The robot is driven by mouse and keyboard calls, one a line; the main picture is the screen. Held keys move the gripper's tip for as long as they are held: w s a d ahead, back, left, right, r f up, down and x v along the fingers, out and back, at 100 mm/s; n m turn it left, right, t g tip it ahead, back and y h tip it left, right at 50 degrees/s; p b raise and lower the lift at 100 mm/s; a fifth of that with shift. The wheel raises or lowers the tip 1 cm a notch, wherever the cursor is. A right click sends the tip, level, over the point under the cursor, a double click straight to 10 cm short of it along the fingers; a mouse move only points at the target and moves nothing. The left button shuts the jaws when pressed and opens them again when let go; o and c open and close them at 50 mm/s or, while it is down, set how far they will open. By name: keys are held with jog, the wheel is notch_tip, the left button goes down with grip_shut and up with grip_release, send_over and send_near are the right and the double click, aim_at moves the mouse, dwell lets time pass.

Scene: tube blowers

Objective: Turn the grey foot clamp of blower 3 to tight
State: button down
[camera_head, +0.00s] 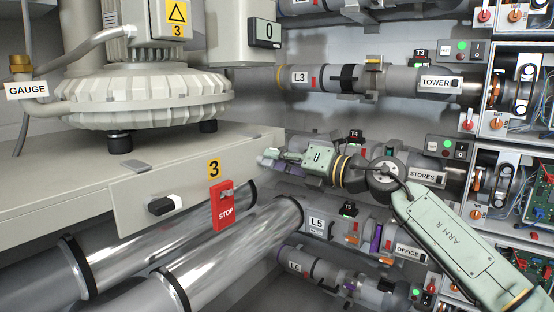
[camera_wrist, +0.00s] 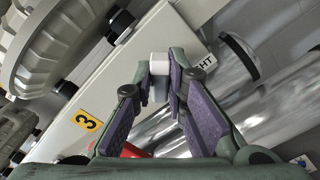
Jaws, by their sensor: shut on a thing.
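Blower 3 (camera_head: 140,95) stands on a pale bench (camera_head: 130,180) at the left, marked with a yellow 3 plate (camera_head: 214,169). My gripper (camera_head: 264,160) is at the right end of this bench, beside its corner. In the wrist view, my gripper (camera_wrist: 160,84) has its purple-padded fingers closed on a pale grey block, the foot clamp (camera_wrist: 160,62), against the bench. A label ending in "GHT" (camera_wrist: 203,61) sits just right of the clamp, its start hidden by a finger. The clamp is not visible in the head view, and I cannot tell its exact turn.
A red STOP box (camera_head: 223,205) and a black-and-grey knob (camera_head: 165,204) are on the bench front. Shiny tubes (camera_head: 235,245) run below. Tube lines L3 (camera_head: 300,77), L5 (camera_head: 316,222) and open electronics boxes (camera_head: 512,180) fill the right.

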jog(key=shift+w+d+f+m+p, duration=0.15)
jog(key=shift+m+p, duration=0.15)
jog(key=shift+m, duration=1.25)
jog(key=shift+s+a+f+m+p, duration=0.15)
jog(key=shift+m+p, duration=0.2)
jog(key=shift+m, duration=1.15)
jog(key=shift+w+d+f+m+p, duration=0.15)
jog(key=shift+m+p, duration=0.15)
jog(key=shift+m, duration=1.25)
jog(key=c, duration=1.6)
grip_release()
jog(key=v, duration=1.2)
